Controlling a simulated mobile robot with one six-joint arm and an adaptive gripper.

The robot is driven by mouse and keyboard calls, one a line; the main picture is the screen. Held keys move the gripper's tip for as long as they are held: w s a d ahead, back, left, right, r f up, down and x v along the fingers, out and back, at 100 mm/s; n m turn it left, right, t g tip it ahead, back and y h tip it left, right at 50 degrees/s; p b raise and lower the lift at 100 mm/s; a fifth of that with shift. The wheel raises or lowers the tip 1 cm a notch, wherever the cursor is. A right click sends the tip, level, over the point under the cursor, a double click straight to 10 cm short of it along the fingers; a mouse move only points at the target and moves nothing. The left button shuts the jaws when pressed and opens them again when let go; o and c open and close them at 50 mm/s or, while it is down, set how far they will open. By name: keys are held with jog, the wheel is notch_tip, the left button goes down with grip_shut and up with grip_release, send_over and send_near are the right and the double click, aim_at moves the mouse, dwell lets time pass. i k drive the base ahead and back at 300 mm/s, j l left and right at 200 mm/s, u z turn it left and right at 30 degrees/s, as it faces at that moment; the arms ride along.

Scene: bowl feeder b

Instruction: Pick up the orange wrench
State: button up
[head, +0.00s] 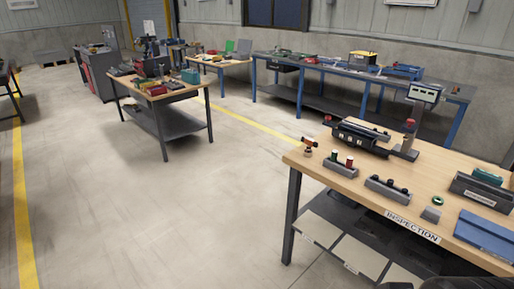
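I cannot make out an orange wrench in the head view. A small orange-and-brown item (309,146) stands at the left corner of the inspection table (404,217), too small to identify. Small red, yellow and orange things lie on the middle workbench (127,87), also too small to tell apart. My gripper is not in view. A dark rounded shape shows at the bottom right edge, and I cannot tell what it is.
Grey blocks with pegs (386,191), a blue case (487,233) and a display stand (423,94) are on the inspection table. A long blue-legged bench (320,66) lines the back wall. The concrete floor (150,215) at centre-left is clear.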

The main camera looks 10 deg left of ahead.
aim_at(307, 153)
jog(key=z, duration=1.75)
jog(key=u, duration=1.75)
jog(key=i+j, duration=0.15)
jog(key=i, duration=0.35)
jog(key=i+j+z, duration=0.1)
jog(key=i, duration=0.4)
jog(key=i+j, duration=0.25)
jog(key=i, duration=0.2)
jog(key=i+j, duration=0.25)
jog(key=i, duration=0.25)
jog(key=i+j+z, duration=0.1)
jog(key=i, duration=0.4)
